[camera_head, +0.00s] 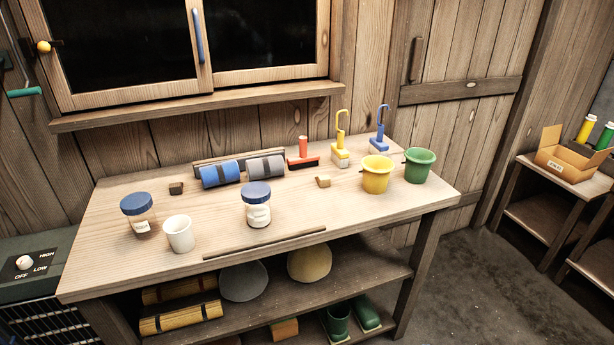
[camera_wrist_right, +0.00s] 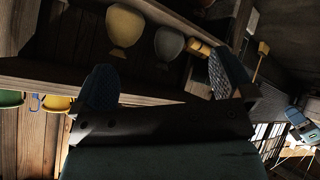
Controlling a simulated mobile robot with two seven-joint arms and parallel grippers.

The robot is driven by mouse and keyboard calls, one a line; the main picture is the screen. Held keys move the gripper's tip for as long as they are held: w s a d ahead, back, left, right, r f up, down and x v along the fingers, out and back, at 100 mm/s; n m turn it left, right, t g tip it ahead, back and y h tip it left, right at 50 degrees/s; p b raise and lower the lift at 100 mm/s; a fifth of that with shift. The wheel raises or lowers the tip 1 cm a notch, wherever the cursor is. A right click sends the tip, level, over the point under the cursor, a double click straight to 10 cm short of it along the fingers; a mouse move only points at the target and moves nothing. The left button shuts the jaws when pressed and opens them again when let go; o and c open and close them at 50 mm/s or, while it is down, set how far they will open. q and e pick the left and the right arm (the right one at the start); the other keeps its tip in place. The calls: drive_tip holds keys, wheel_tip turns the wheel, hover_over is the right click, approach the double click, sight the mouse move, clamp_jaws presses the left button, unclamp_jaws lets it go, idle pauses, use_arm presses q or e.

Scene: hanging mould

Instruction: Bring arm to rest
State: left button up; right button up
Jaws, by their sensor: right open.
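My right gripper (camera_wrist_right: 165,85) shows in the right wrist view with its two dark, ribbed fingers spread wide apart. It is open, and nothing is seen between the fingers. Behind the fingers are the bench's lower shelf and the hats on it, in a tilted, dark picture. Neither arm nor gripper appears in the head view. My left gripper is in no view.
The wooden bench (camera_head: 120,258) holds jars, a white cup (camera_head: 179,233), rolls, hooked tools, a yellow bucket (camera_head: 376,175) and a green bucket (camera_head: 419,166). Hats (camera_head: 310,263) and boots lie below. A heater (camera_head: 35,275) stands left. The floor (camera_head: 480,290) at right is clear.

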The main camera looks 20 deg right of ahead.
drive_tip(key=a+m+t, duration=0.2)
drive_tip(key=a+m, duration=0.5)
drive_tip(key=a, duration=1)
use_arm(q)
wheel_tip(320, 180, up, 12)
drive_tip(key=p, duration=1.4)
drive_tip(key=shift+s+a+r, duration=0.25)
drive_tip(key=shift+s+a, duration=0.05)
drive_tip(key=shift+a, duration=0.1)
use_arm(e)
wheel_tip(320, 180, up, 13)
drive_tip(key=shift+s+n+y, duration=0.2)
drive_tip(key=shift+n+y, duration=0.1)
drive_tip(key=shift+y, duration=0.1)
